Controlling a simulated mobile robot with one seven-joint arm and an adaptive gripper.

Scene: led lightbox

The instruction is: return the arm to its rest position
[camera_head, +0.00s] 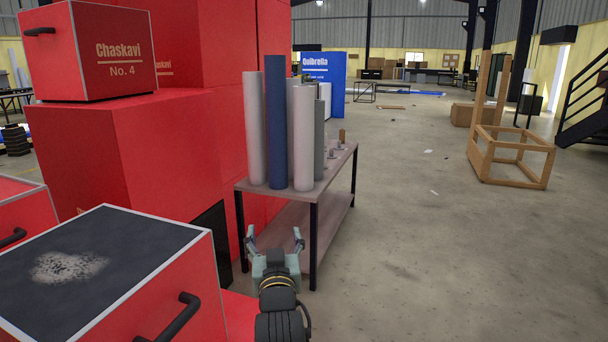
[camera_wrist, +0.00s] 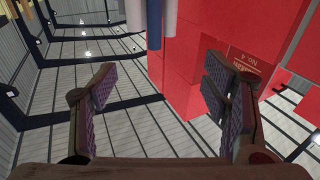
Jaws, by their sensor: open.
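My gripper (camera_head: 274,240) shows at the lower middle of the head view, in front of the small table with tubes. Its two fingers stand apart with nothing between them. In the wrist view my gripper (camera_wrist: 160,100) is also open and empty, with the fingers spread wide left and right. The wrist view looks upside down, with the roof beams and the red boxes behind the fingers. Part of my arm runs down to the bottom edge of the head view.
A small table (camera_head: 325,184) carries several upright tubes, including a blue one (camera_head: 276,120). A red case with a dark top (camera_head: 130,245) stands close at left, with stacked red boxes (camera_head: 140,150) behind it. A wooden frame (camera_head: 515,160) stands far right.

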